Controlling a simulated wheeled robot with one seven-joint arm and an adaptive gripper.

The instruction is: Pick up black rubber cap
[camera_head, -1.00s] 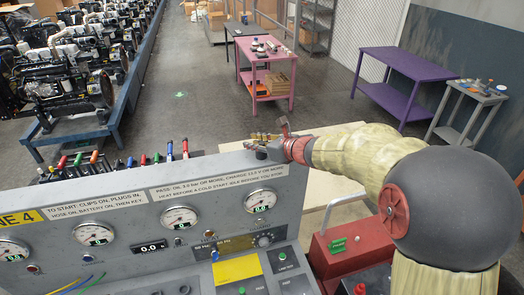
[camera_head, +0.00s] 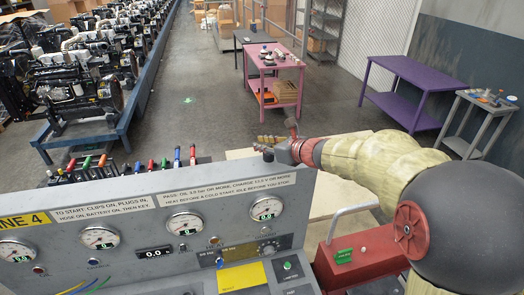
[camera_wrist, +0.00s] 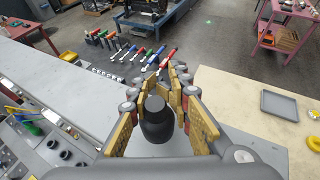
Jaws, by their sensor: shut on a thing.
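The black rubber cap (camera_wrist: 157,120) is a dark, round-topped piece between the yellow-padded fingers of my gripper (camera_wrist: 160,100) in the wrist view. The fingers close around its sides, and its top faces the camera. In the head view the cap (camera_head: 268,155) is a small dark shape at the tip of my gripper (camera_head: 277,150), by the top edge of the grey control panel (camera_head: 130,240). I cannot tell whether the cap still touches the surface beneath it.
A row of coloured-handled tools (camera_wrist: 135,50) stands along the panel's back edge. A pale bench (camera_wrist: 255,105) with a grey tray (camera_wrist: 279,105) lies to the right. A red box with a handle (camera_head: 355,255) is below my arm. A pink table (camera_head: 273,65) stands farther off.

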